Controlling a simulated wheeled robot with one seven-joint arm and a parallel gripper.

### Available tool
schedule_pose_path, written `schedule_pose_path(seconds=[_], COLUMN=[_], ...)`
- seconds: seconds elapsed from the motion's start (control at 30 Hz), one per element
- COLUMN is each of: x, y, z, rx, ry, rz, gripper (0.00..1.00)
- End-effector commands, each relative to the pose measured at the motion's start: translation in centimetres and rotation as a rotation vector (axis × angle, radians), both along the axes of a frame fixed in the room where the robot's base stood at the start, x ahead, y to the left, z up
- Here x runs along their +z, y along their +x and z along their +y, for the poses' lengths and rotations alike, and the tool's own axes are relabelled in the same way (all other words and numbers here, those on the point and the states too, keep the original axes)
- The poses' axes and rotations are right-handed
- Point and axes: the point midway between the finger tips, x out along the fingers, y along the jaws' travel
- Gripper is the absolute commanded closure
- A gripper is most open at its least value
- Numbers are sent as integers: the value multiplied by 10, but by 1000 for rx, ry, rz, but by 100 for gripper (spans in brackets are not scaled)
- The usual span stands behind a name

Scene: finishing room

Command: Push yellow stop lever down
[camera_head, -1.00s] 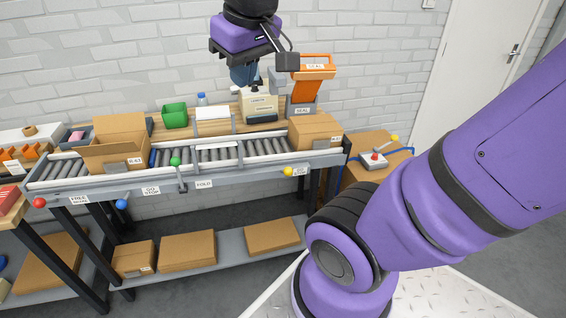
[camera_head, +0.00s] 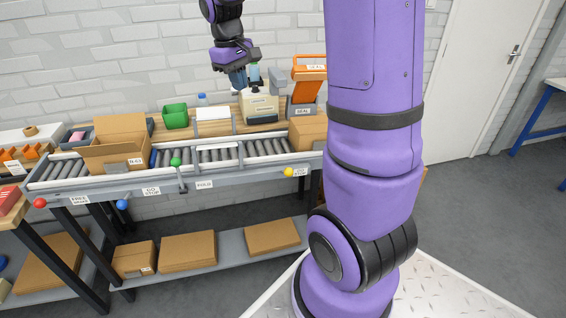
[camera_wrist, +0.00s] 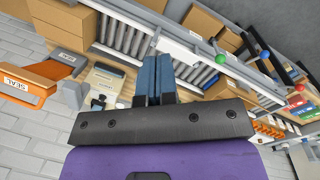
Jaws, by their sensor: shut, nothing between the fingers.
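The yellow ball knob of the stop lever (camera_head: 289,171) is on the front rail of the roller conveyor (camera_head: 110,185), near its right end beside a small label. My gripper (camera_head: 238,80) is up above the back of the workbench, left of the orange sealer, well above and behind the yellow knob and apart from it. In the wrist view its blue fingers (camera_wrist: 155,66) are together and empty, over the rollers. I cannot make out the yellow knob in the wrist view.
A green knob (camera_head: 175,161), blue knob (camera_head: 122,204) and red knob (camera_head: 40,202) are along the conveyor front. An open carton (camera_head: 118,150) and a closed carton (camera_head: 307,132) are on the line. An orange sealer (camera_head: 309,72) stands behind. My arm hides the conveyor's right end.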

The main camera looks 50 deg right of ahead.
Motion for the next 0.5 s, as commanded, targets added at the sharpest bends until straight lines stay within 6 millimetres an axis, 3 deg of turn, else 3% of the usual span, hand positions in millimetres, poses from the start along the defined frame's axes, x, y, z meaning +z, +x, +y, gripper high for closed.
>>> schedule_pose_path(seconds=[0.2,0.5], x=[-43,-110], y=[27,52], z=[-35,-84], rx=[0,8], ry=[11,35], rz=[90,205], gripper=[100,100])
